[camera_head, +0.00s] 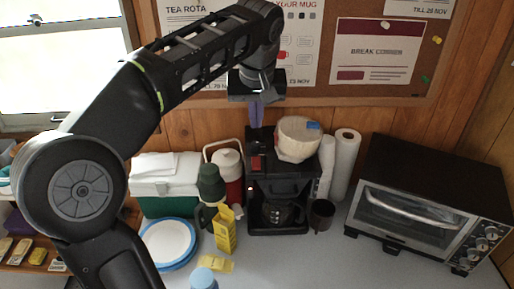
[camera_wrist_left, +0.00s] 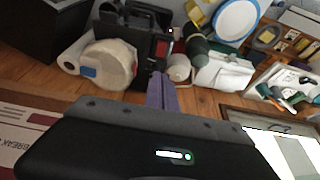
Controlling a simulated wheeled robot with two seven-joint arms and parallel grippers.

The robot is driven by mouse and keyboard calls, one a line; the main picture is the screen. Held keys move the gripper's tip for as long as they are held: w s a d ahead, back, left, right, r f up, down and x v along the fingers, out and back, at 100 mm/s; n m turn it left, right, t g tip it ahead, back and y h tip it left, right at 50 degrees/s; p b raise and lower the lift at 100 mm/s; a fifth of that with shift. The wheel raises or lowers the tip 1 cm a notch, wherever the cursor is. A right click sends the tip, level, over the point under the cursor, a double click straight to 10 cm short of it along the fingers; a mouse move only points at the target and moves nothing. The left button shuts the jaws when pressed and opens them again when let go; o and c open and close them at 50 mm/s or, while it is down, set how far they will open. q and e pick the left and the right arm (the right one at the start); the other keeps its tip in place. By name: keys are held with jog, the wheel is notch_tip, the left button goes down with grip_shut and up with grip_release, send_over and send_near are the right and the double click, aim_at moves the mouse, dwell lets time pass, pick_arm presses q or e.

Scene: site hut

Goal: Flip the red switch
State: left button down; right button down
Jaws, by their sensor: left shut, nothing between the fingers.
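The red switch (camera_head: 257,163) is on the top left of the black coffee maker (camera_head: 279,187), on the counter by the wall. It also shows in the left wrist view (camera_wrist_left: 161,48). My left gripper (camera_head: 256,123) points down from above, its purple fingers shut together and empty. In the head view the fingertips are above the switch, apart from it. In the left wrist view the fingers (camera_wrist_left: 157,77) point toward the coffee maker's switch side. I cannot tell which way the switch is tipped. My right gripper is out of view.
A stack of white paper filters (camera_head: 298,139) sits on the coffee maker. A green flask (camera_head: 211,184), a yellow carton (camera_head: 224,230) and a red-and-white jug (camera_head: 229,170) stand left of it. Paper towel rolls (camera_head: 345,165) and a toaster oven (camera_head: 429,205) stand right. A dark mug (camera_head: 322,214) is close by.

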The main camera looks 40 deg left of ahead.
pick_arm(q)
jog(key=b, duration=0.5)
send_near(256, 159)
jog(key=p+x, duration=0.1)
jog(key=x, duration=0.4)
jog(key=shift+w+a+f, duration=0.1)
jog(key=shift+a+f, duration=0.05)
jog(key=shift+w+f, duration=0.1)
jog(key=shift+f, duration=0.5)
